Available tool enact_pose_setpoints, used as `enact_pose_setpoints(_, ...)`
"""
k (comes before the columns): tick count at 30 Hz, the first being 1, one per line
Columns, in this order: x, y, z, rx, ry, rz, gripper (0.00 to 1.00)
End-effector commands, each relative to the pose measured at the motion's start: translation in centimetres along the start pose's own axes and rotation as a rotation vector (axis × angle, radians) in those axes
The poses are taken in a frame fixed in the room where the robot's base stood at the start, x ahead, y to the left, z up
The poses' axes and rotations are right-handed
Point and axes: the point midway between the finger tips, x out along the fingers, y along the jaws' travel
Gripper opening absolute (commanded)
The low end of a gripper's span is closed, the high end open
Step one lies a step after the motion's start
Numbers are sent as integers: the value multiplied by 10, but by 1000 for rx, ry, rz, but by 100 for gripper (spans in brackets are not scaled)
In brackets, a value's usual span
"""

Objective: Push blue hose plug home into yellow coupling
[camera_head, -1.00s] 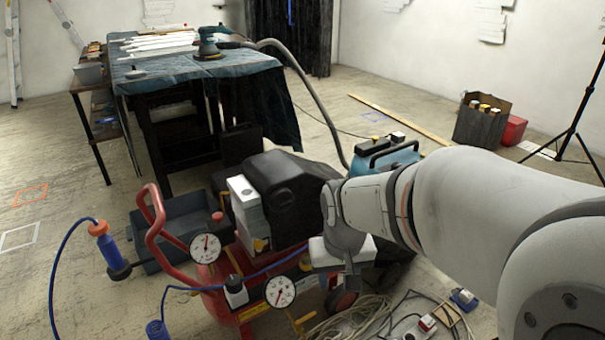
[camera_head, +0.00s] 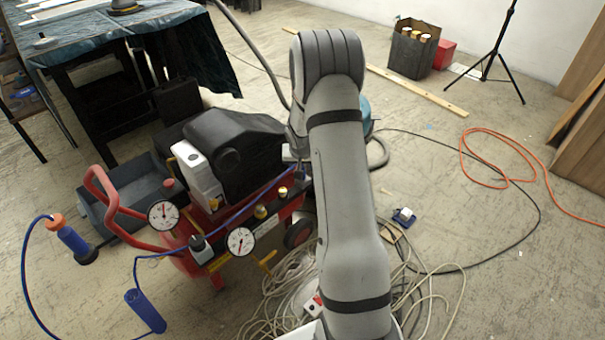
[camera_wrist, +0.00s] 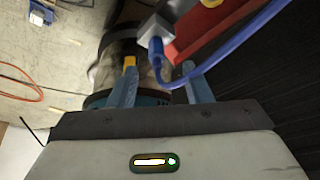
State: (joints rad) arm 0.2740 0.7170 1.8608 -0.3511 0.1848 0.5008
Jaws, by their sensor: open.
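In the wrist view, a blue hose plug (camera_wrist: 156,46) sits against a light grey block, and its blue hose (camera_wrist: 225,63) bends away to the right. My gripper (camera_wrist: 163,74) is open, with its two blue-grey fingers apart and nothing visibly held. The plug is just beyond the gap between the fingertips. A small yellow piece (camera_wrist: 130,62) shows at the left fingertip; I cannot tell if it is the coupling. In the head view, yellow fittings (camera_head: 260,212) stand on the red compressor (camera_head: 185,262), and the blue hose (camera_head: 240,218) runs behind my arm. My fingertips are hidden there.
Two round gauges (camera_head: 163,214) face forward on the compressor, beside its black motor cover (camera_head: 232,145). A grey tray (camera_head: 135,180) lies behind its red handle. Loose pale cables (camera_head: 290,290) cover the floor in front. Open floor with an orange hose (camera_head: 470,165) is at right.

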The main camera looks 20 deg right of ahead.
Motion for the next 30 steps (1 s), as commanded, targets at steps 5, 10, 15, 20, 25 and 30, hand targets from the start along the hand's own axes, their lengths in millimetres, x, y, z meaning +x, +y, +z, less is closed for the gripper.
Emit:
enact_pose_setpoints(5,21,1,1,0,-2,0,45)
enact_pose_setpoints(10,40,3,0,-1,-3,1,45)
enact_pose_setpoints(15,65,4,-1,-1,-3,1,45)
enact_pose_setpoints(20,69,4,-2,-2,-2,0,45)
enact_pose_setpoints(25,68,3,-2,-2,-2,0,41)
enact_pose_setpoints(30,68,3,-2,-3,-2,0,27)
